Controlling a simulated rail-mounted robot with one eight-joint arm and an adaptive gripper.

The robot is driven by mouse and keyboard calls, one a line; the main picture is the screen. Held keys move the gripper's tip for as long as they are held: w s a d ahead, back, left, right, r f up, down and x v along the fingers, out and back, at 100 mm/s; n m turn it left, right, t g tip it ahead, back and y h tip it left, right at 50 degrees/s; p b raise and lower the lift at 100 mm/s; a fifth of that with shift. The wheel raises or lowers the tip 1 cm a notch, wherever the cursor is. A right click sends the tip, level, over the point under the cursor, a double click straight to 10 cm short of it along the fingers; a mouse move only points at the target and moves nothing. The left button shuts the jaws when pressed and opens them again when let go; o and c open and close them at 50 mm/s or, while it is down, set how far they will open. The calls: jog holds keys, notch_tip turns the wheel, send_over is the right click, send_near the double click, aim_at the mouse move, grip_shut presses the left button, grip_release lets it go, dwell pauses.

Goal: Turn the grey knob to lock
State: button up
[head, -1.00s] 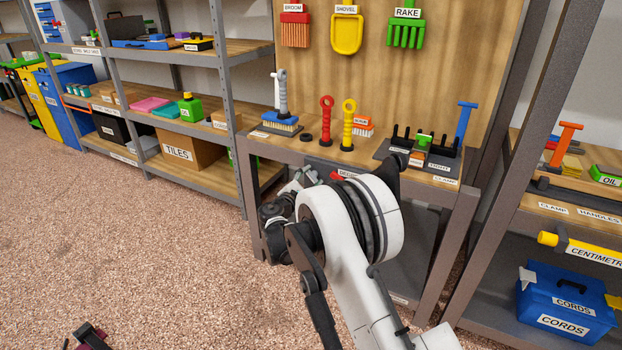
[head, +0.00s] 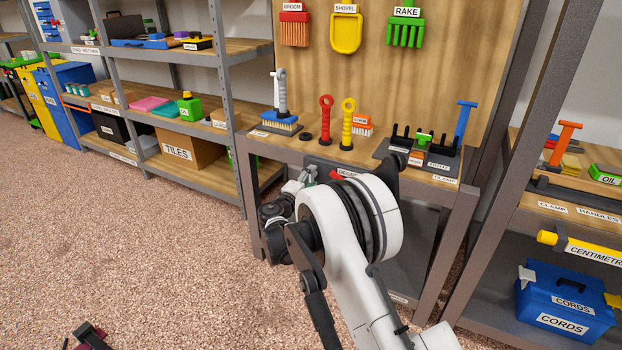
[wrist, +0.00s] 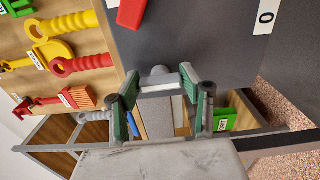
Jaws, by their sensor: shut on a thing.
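The grey knob (wrist: 158,71) shows in the wrist view on the dark grey front panel of the toolchest (wrist: 205,40). My gripper (wrist: 163,84), with green-lined fingers, is shut on the knob, one finger on each side. The fingers hide part of the knob, so its turn angle cannot be read. In the head view, my gripper (head: 308,176) is at the front of the bench, partly hidden by my white arm. The knob cannot be made out there.
A red part (wrist: 132,13) is on the panel near the knob. Above, the bench top (head: 280,148) holds a brush (head: 281,122), red and yellow handles and a dark rack (head: 425,152). Shelves stand on both sides. The floor at left is mostly clear.

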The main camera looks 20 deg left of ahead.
jog(key=shift+m, duration=0.3)
jog(key=o, duration=1.2)
jog(key=shift+c, duration=0.2)
jog(key=s+a, duration=0.1)
jog(key=s, duration=1.1)
jog(key=shift+a, duration=0.3)
